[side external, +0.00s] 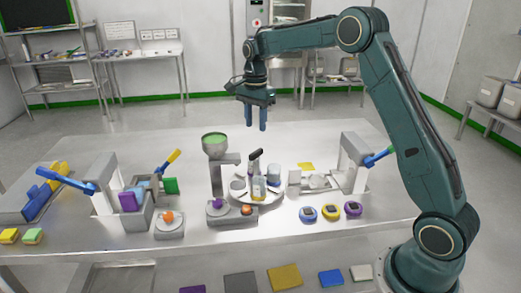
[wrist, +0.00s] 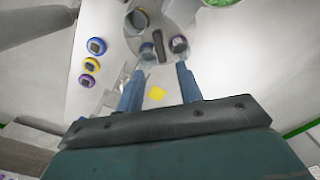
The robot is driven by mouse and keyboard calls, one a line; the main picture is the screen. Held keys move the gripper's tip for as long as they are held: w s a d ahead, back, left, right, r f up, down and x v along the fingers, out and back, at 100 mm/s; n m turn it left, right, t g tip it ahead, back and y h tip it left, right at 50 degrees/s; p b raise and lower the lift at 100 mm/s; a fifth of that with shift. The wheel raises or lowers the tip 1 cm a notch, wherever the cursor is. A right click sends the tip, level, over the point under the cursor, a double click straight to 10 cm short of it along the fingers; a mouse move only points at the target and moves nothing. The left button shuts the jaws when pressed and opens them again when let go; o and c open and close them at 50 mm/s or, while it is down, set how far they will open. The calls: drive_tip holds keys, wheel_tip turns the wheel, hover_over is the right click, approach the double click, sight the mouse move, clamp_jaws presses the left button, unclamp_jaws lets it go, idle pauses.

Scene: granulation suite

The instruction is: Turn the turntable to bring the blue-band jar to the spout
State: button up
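The round turntable (side external: 238,198) stands mid-table in the side view, carrying several small jars and an upright dark handle (side external: 255,155). A pale jar with a yellowish lower part (side external: 259,188) is at its front, and a pale bluish jar (side external: 273,172) is behind to the right. The bands are too small to tell which jar is blue-banded. The hopper with its spout (side external: 215,146) rises at the turntable's left. My gripper (side external: 256,126) hangs above and behind the turntable, open and empty. In the wrist view, the handle (wrist: 159,46) shows beyond my open fingertips (wrist: 163,63).
A yellow square (side external: 306,166) lies behind. The table's back is mostly clear.

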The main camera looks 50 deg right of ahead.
sight(256, 151)
wheel_tip(256, 151, down, 10)
drive_tip(key=shift+r, duration=0.2)
idle(0.4)
clamp_jaws()
